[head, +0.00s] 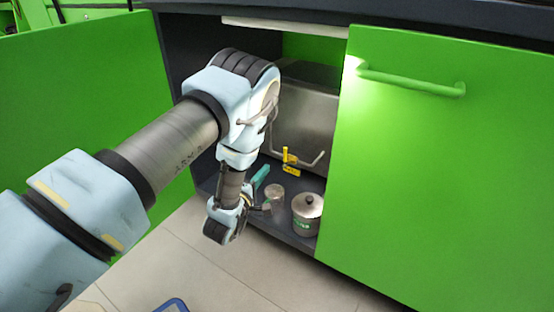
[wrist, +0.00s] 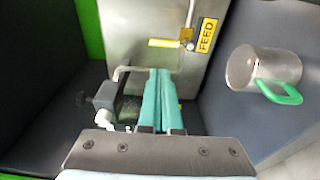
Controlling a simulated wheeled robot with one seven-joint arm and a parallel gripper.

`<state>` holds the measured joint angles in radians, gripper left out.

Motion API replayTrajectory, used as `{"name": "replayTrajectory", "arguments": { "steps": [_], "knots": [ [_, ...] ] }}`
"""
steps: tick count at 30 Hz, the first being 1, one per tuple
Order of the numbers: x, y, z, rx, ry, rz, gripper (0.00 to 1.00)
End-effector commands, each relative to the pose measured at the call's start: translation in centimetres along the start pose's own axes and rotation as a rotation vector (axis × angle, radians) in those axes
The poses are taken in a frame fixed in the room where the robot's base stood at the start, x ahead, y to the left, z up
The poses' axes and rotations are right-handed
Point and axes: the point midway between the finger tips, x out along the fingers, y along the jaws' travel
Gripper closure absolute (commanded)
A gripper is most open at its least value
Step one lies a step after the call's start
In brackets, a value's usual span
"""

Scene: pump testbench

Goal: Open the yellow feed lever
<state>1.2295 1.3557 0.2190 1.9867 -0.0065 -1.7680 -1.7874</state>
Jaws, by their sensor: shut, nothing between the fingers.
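The yellow feed lever (head: 285,156) stands upright on its valve inside the cabinet, in the head view. In the wrist view the lever (wrist: 165,43) lies across the picture on a metal panel, with the valve at its right end. A yellow FEED label (wrist: 207,35) is beside the valve. My gripper (head: 264,170) has teal fingers and is left of the lever in the head view. In the wrist view the shut fingers of my gripper (wrist: 160,73) are together below the lever, apart from it in the picture. The depth gap is unclear.
A metal mug (wrist: 275,68) with a green handle stands right of the lever in the wrist view. A lidded metal pot (head: 306,215) stands at the cabinet's front. Green doors flank the opening, the right one (head: 430,170) with a bar handle. A bent pipe (head: 318,159) is near the lever.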

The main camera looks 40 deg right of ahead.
Motion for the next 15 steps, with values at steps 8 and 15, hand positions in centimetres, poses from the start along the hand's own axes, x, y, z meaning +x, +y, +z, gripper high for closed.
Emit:
{"name": "replayTrajectory", "arguments": {
  "steps": [8,15],
  "knots": [
    [0.8,-0.1,0.0,0.001,0.000,-0.001,1.00],
    [4.7,-0.2,0.0,0.004,-0.001,0.002,1.00]
  ]
}}
